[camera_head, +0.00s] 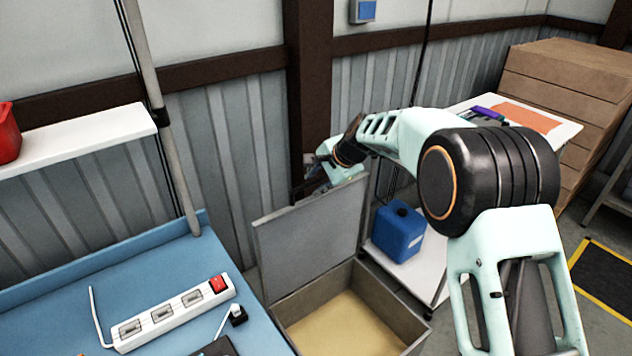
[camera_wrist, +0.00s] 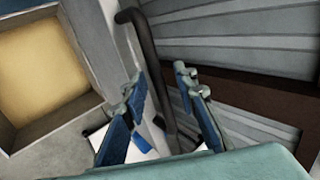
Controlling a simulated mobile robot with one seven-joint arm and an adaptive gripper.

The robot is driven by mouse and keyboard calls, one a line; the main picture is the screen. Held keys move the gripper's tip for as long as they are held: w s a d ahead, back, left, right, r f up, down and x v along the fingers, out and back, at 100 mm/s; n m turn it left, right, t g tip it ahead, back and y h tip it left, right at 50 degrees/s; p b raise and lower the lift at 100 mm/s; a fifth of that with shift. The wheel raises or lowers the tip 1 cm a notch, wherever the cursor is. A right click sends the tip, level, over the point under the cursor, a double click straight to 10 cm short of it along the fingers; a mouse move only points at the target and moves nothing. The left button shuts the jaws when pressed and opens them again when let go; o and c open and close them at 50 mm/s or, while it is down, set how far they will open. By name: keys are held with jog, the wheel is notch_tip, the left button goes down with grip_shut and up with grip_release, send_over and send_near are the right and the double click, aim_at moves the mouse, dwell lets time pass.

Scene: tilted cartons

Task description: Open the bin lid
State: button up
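The bin (camera_head: 388,302) is a grey open-topped box with a tan inside floor, low in the middle of the head view. Its rim also shows at the left of the wrist view (camera_wrist: 90,60). The grey lid (camera_head: 310,238) is raised and stands roughly upright along the bin's far side. My gripper (camera_head: 312,182) is at the lid's top edge, partly hidden behind it. In the wrist view my gripper's fingers (camera_wrist: 158,82) are spread, with a dark curved bar (camera_wrist: 154,55), seemingly the lid handle, passing between them. Gaps show beside the bar; contact cannot be told.
A blue workbench (camera_head: 60,295) with a white power strip (camera_head: 172,312) lies left of the bin. A blue canister (camera_head: 398,232) stands on a white shelf to the right. Stacked cartons (camera_head: 570,85) are at the far right. A corrugated wall (camera_head: 225,150) closes the back.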

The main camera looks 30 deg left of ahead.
jog(key=v, duration=1.2)
jog(key=shift+a, duration=0.1)
dwell(0.4)
